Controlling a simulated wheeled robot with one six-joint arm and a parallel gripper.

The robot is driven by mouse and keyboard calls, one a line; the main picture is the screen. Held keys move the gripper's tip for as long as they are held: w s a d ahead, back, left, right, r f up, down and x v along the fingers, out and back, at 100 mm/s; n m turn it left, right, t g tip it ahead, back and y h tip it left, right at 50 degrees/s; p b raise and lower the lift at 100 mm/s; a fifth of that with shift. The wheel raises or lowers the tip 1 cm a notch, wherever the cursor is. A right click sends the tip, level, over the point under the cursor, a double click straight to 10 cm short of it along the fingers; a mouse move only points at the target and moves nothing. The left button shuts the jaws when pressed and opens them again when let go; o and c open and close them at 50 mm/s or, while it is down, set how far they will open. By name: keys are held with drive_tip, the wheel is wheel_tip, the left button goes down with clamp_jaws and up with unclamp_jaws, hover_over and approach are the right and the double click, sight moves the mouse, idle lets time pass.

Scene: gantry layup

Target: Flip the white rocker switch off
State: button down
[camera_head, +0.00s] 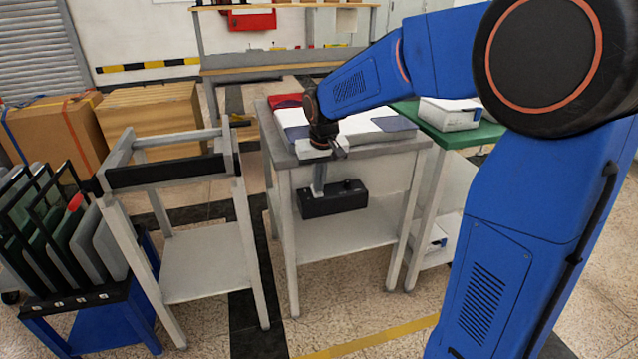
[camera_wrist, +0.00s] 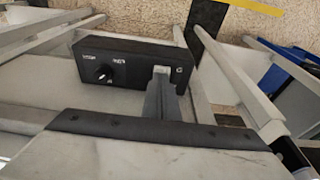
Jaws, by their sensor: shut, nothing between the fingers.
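A black control box (camera_head: 333,200) hangs on a grey bracket (camera_head: 319,178) under the front edge of the middle table. In the wrist view the box (camera_wrist: 125,60) shows a round knob (camera_wrist: 103,73) and pale markings. A small white patch, apparently the white rocker switch (camera_wrist: 160,71), shows near its other end, partly behind the bracket. I cannot tell which way it is tilted. My gripper (camera_head: 340,152) is shut and empty at the table's front edge, above the box and apart from it.
The grey table (camera_head: 282,152) carries white and dark sheets. A grey frame with a black bar (camera_head: 165,172) stands to its left, beside a rack of panels (camera_head: 75,235). A green-topped table (camera_head: 462,138) with a white case (camera_head: 450,114) stands right. Floor in front is clear.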

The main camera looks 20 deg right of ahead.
drive_tip(key=shift+w+r, duration=0.15)
drive_tip(key=shift+w, duration=0.5)
drive_tip(key=shift+r, duration=0.2)
drive_tip(key=r, duration=0.3)
drive_tip(key=shift+w+r, duration=0.25)
drive_tip(key=shift+r, duration=0.1)
drive_tip(key=s+v, duration=0.2)
drive_tip(key=v, duration=0.7)
drive_tip(key=shift+s+r, duration=0.1)
drive_tip(key=shift+s, duration=0.15)
drive_tip(key=s+d+f, duration=0.2)
drive_tip(key=s+f, duration=0.1)
drive_tip(key=s, duration=0.7)
drive_tip(key=s+d+f+t, duration=0.1)
drive_tip(key=s+f, duration=0.3)
drive_tip(key=s, duration=0.6)
drive_tip(key=s+d+f+t, duration=0.1)
drive_tip(key=s+d+f, duration=0.2)
drive_tip(key=s, duration=0.8)
drive_tip(key=shift+d+f, duration=0.25)
drive_tip(key=shift+f, duration=0.35)
